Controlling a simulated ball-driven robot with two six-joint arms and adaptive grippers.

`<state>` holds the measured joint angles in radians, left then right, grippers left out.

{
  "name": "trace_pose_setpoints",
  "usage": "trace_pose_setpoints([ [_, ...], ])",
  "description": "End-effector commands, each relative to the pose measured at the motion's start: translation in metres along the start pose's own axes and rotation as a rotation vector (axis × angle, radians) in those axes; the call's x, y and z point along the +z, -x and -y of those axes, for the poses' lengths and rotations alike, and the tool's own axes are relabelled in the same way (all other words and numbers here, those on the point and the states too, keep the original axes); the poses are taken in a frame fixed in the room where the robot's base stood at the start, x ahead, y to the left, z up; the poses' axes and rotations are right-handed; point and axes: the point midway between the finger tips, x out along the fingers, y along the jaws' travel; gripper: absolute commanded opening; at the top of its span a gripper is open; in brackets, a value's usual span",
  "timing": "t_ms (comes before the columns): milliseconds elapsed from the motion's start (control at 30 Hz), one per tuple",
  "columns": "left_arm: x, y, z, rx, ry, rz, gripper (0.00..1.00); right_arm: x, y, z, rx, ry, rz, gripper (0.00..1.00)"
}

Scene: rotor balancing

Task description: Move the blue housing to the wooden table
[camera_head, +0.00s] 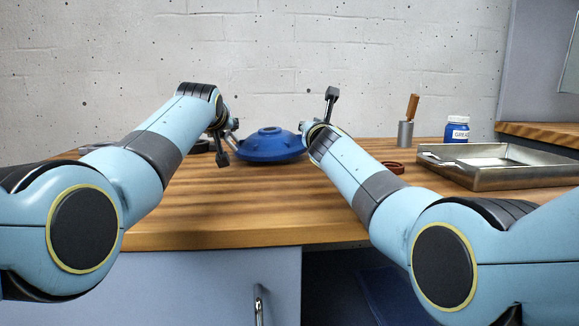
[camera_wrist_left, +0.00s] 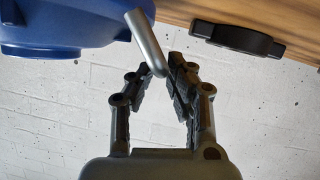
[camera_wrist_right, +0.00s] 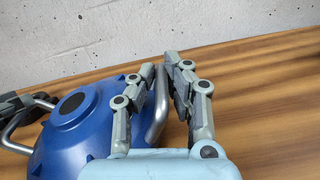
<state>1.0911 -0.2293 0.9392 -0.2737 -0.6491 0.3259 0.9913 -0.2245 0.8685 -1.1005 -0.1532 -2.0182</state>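The blue housing (camera_head: 268,145), a domed round part with a dark top opening and metal side handles, is at the back middle of the wooden table (camera_head: 240,205), between my grippers. I cannot tell whether its underside touches the wood. My left gripper (camera_wrist_left: 160,76) has its fingers closed around one silver handle (camera_wrist_left: 146,40), with the blue body (camera_wrist_left: 60,28) beside it. My right gripper (camera_wrist_right: 160,68) has its fingers closed around the opposite handle (camera_wrist_right: 159,120); the housing (camera_wrist_right: 85,125) lies left of it there. The right fingertips are mostly hidden in the head view.
A metal tray (camera_head: 480,180) stands at the right, with a blue grease jar (camera_head: 457,130) and a wooden-handled tool in a grey cup (camera_head: 405,134) behind it. A red-brown ring (camera_head: 392,168) lies nearby. A black part (camera_wrist_left: 238,38) lies left of the housing. The front middle is clear.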

Motion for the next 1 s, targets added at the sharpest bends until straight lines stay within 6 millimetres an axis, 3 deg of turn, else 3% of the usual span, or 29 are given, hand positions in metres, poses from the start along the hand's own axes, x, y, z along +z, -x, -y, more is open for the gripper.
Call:
trace_pose_setpoints([
  [133, -0.0009, 0.0002, -0.0001, 0.000, 0.000, -0.001, 0.35, 0.0028, -0.0005, 0.0003, 0.000, 0.001, 0.004, 0.33],
  [533, -0.0005, 0.0003, -0.0013, 0.002, 0.001, -0.001, 0.36, 0.0034, -0.0005, -0.0011, 0.003, -0.001, 0.006, 0.33],
  [800, -0.0004, 0.0003, -0.0015, 0.003, 0.002, -0.001, 0.72, 0.0035, -0.0005, -0.0014, 0.003, -0.001, 0.006, 0.33],
  [1000, -0.0004, 0.0003, -0.0016, 0.003, 0.002, -0.001, 0.73, 0.0035, -0.0005, -0.0015, 0.003, -0.001, 0.006, 0.33],
])
